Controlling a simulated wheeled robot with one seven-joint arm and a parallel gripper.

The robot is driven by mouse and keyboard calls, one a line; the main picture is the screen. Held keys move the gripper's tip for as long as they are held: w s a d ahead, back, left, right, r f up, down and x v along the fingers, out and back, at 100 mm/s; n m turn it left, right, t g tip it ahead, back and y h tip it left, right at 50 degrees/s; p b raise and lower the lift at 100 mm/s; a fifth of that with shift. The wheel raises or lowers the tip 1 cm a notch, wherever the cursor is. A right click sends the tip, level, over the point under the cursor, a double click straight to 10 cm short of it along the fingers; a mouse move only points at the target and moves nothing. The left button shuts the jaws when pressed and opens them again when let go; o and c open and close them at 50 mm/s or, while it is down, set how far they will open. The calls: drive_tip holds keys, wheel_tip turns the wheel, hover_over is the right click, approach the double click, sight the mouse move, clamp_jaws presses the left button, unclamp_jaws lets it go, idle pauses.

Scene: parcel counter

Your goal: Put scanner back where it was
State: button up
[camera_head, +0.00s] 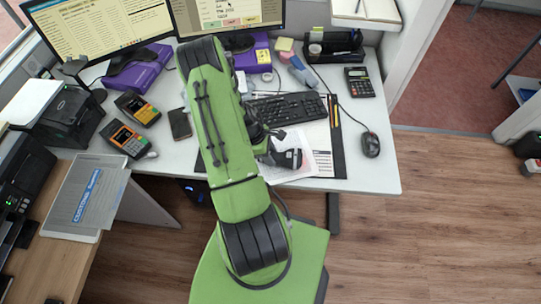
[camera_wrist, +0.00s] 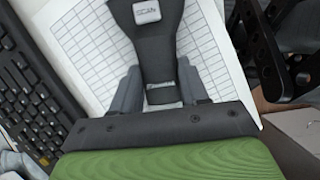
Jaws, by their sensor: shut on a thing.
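The scanner (camera_wrist: 157,38) is a dark grey handheld device with a pale button marked SCAN. In the wrist view my gripper (camera_wrist: 158,78) has one finger on each side of its narrow part and is shut on it. A printed table sheet (camera_wrist: 85,45) lies behind the scanner. In the head view my gripper (camera_head: 280,157) is over the front of the desk, largely behind my green arm. Some of the dark scanner (camera_head: 292,158) shows there, over papers. I cannot tell whether it touches them.
The keyboard (camera_head: 290,107) lies behind the papers. Card terminals (camera_head: 128,140), a phone (camera_head: 180,123) and a printer (camera_head: 70,117) are to the left. The desk's right front (camera_head: 385,180) is clear.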

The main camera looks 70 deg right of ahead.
drive_tip(key=shift+f, duration=0.3)
drive_tip(key=o, duration=1.2)
